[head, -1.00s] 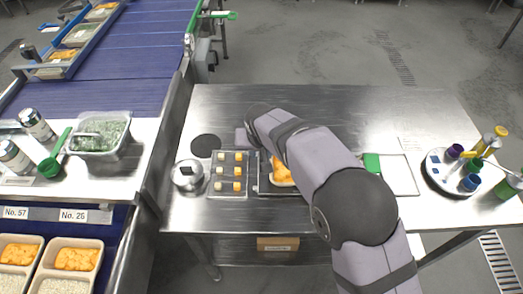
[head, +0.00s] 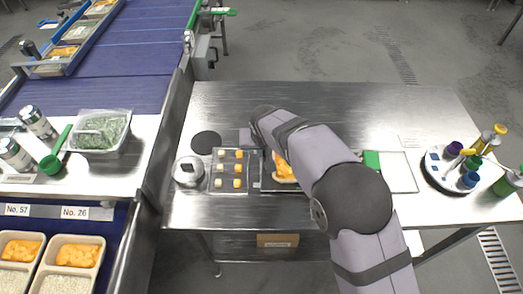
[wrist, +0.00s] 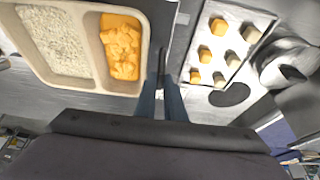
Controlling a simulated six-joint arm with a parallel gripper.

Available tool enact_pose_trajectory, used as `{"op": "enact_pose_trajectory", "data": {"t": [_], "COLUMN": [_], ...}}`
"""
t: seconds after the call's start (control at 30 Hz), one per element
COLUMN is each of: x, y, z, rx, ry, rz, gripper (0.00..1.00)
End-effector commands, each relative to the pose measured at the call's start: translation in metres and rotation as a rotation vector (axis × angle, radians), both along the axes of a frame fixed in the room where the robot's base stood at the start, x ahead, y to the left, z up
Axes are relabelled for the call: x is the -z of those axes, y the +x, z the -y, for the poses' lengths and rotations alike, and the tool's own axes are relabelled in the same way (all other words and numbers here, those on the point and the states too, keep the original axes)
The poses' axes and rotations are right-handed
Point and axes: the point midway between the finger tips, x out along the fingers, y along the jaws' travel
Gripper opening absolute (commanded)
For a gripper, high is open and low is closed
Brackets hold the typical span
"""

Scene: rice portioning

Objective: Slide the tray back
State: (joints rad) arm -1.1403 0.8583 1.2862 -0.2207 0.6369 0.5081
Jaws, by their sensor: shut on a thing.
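The beige two-compartment tray (wrist: 87,86) fills the upper left of the wrist view, with white rice (wrist: 58,42) in one compartment and orange food (wrist: 121,46) in the other. In the head view its orange food (head: 284,170) shows left of my arm, which hides most of the tray. My gripper (wrist: 160,92) is at the tray's edge beside the orange compartment, its fingers close together and shut on the tray's rim. The exact contact is small and partly hidden. In the head view my arm covers the fingers.
A shallow tray of orange and pale cubes (head: 246,184) lies just left of the held tray. A round metal container (head: 187,171) and a dark disc (head: 206,144) are farther left. A white board (head: 398,172) and a bottle carousel (head: 452,171) stand right. The table's back is clear.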

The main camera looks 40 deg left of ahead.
Motion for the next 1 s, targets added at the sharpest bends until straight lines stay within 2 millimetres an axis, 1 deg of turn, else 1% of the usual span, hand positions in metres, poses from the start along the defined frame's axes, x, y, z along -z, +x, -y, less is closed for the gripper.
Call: {"op": "enact_pose_trajectory", "data": {"t": [0.03, 0.1, 0.2, 0.3, 0.4, 0.63, 0.67, 0.7, 0.73, 1.0], "x": [0.001, 0.001, 0.001, 0.001, 0.0, 0.0, 0.0, 0.0, 0.0, 0.0], "y": [0.011, 0.022, 0.037, 0.046, 0.048, 0.048, 0.048, 0.048, 0.048, 0.048], "z": [0.009, 0.021, 0.036, 0.045, 0.048, 0.048, 0.048, 0.048, 0.048, 0.048], "rx": [0.006, 0.007, 0.006, 0.004, 0.001, 0.0, 0.0, 0.0, 0.0, 0.001], "ry": [-0.003, -0.003, -0.004, -0.002, -0.002, -0.002, -0.002, -0.002, -0.002, -0.002], "rz": [0.001, 0.003, 0.002, 0.002, 0.002, 0.002, 0.002, 0.002, 0.002, 0.002], "gripper": [0.0, 0.0, 0.0, 0.0, 0.0, 0.0, 0.14, 0.24, 0.28, 0.28]}}
